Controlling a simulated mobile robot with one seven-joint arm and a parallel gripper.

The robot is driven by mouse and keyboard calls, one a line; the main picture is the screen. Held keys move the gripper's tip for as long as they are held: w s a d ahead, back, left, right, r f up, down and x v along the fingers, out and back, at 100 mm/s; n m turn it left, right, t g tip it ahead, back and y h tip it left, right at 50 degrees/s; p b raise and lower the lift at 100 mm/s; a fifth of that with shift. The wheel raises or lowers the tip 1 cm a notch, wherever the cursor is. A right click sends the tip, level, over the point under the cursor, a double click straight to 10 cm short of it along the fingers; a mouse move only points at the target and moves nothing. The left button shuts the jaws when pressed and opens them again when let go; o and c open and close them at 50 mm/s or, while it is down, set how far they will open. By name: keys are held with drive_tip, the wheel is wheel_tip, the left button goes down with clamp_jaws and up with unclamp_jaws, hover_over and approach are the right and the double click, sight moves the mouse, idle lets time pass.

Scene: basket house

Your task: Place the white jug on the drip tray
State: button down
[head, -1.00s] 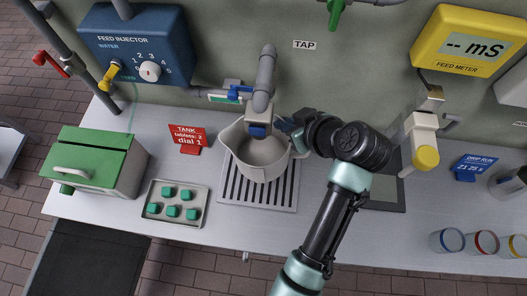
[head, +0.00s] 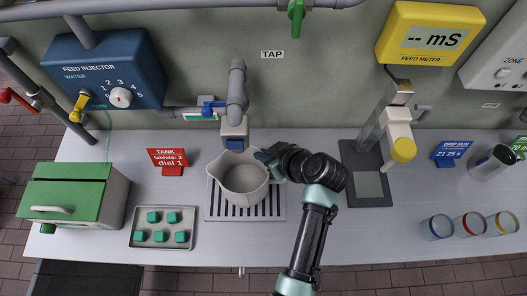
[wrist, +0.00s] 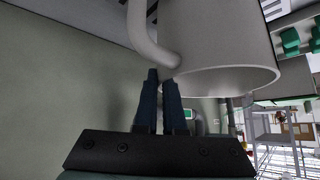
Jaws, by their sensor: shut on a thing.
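The white jug (head: 245,199) is upright, apparently empty, over the slatted drip tray (head: 212,212) in the head view. It hides the tray's middle, and I cannot tell whether its base touches the tray. The tap's nozzle (head: 235,134) is just behind the jug's rim. My gripper (head: 268,157) reaches in from the right at the jug's handle side. In the wrist view, my gripper's dark fingers (wrist: 160,84) are closed on the jug's handle (wrist: 147,38), beside the jug's body (wrist: 220,45).
A tray of green tablets (head: 163,247) and a green-lidded box (head: 65,205) are at the left. A red sign (head: 168,160) stands behind the tablet tray. The feed meter's plate (head: 368,186) is right of my gripper. Several colour-banded cups (head: 437,227) stand farther right.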

drive_tip(key=shift+f, duration=0.2)
drive_tip(key=c, duration=1)
unclamp_jaws()
drive_tip(key=shift+r, duration=0.3)
drive_tip(key=b+v, duration=0.1)
drive_tip(key=v, duration=1.1)
drive_tip(key=shift+f, duration=0.15)
